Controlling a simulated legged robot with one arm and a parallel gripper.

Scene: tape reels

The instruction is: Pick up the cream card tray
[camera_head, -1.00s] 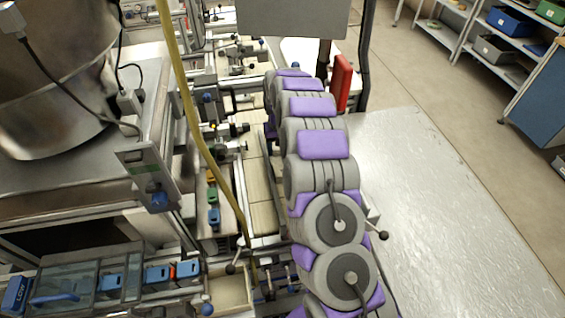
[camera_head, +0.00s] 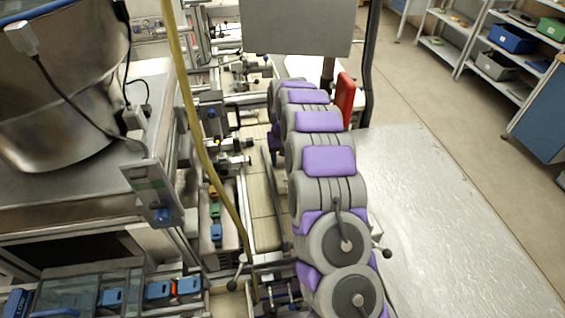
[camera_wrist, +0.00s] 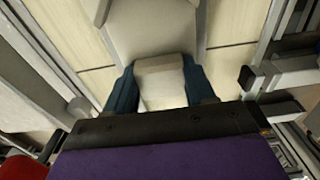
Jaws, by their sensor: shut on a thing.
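The cream card tray (camera_wrist: 155,35) shows at the top middle of the wrist view, with a smaller raised cream block at its near end. My gripper (camera_wrist: 159,72) has its two dark teal fingers on either side of that near end and is shut on it. The tray's far end runs out of the wrist view, and I cannot tell whether it is clear of the surface below. In the head view my own arm covers the gripper, and I cannot make out the tray there.
Pale plank-like slats (camera_wrist: 232,22) lie beneath, with metal rails on both sides. A black clamp-like part (camera_wrist: 251,78) is close on the right. In the head view, a shiny metal tabletop (camera_head: 430,220) to the right is bare. A yellow hose (camera_head: 190,110) hangs left of my arm.

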